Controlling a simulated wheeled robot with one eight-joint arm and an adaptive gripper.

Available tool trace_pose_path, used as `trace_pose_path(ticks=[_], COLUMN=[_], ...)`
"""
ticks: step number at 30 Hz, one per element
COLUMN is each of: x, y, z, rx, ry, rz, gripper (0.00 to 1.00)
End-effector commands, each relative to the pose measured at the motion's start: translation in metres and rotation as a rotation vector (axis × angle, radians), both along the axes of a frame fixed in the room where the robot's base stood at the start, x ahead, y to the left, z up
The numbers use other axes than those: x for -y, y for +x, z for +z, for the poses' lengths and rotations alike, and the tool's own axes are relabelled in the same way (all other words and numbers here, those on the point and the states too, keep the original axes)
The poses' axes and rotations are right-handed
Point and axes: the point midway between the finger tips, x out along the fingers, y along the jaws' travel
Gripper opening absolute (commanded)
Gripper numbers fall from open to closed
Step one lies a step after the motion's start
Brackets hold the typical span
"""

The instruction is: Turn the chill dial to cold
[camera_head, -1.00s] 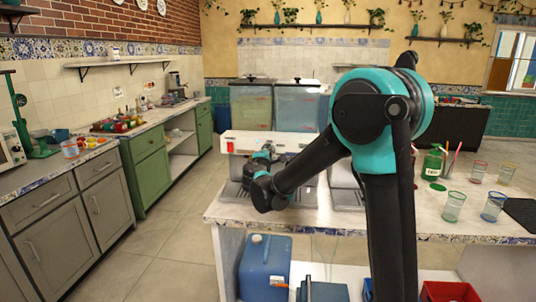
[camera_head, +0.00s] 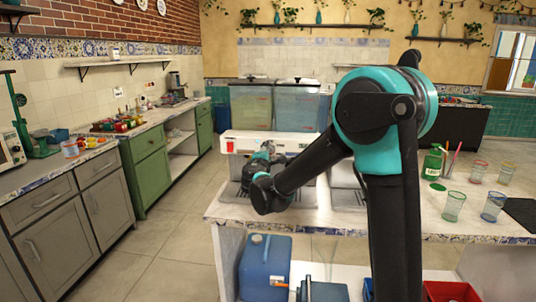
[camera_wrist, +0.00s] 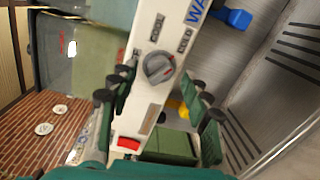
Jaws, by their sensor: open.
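The chill dial (camera_wrist: 158,67) is a round grey knob on the white front panel (camera_wrist: 145,95) of the drink dispenser. In the wrist view the word COOL is printed beside it and COLD lies to its upper right. I cannot tell exactly which word the knob points at. My gripper (camera_wrist: 160,86) is open, with its dark green fingers on either side of the dial in the picture. I cannot tell whether a finger touches it. In the head view my gripper (camera_head: 266,152) is in front of the panel (camera_head: 300,139), and the dial is hidden there.
Two clear tanks (camera_head: 252,105) stand above the panel. Glasses (camera_head: 454,206) and a green bottle (camera_head: 432,163) stand at the counter's right.

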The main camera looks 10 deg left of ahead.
Motion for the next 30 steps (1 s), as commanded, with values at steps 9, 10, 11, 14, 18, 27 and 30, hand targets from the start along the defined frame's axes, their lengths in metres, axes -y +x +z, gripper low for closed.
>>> trace_pose_path(ticks=[9,10,11,14,18,27,30], x=[-0.005,-0.005,-0.006,-0.006,-0.007,-0.007,-0.007], y=[-0.063,-0.068,-0.074,-0.090,-0.104,-0.111,-0.110], z=[0.003,0.004,0.004,0.005,0.006,0.006,0.006], rx=[-0.001,0.000,0.000,0.000,0.000,0.000,0.000], ry=[0.000,0.001,0.001,0.001,0.001,0.001,0.001], rz=[0.004,0.004,0.003,0.003,0.002,0.000,0.000], gripper=[0.48,0.48,0.48,0.48,0.48,0.48,0.48])
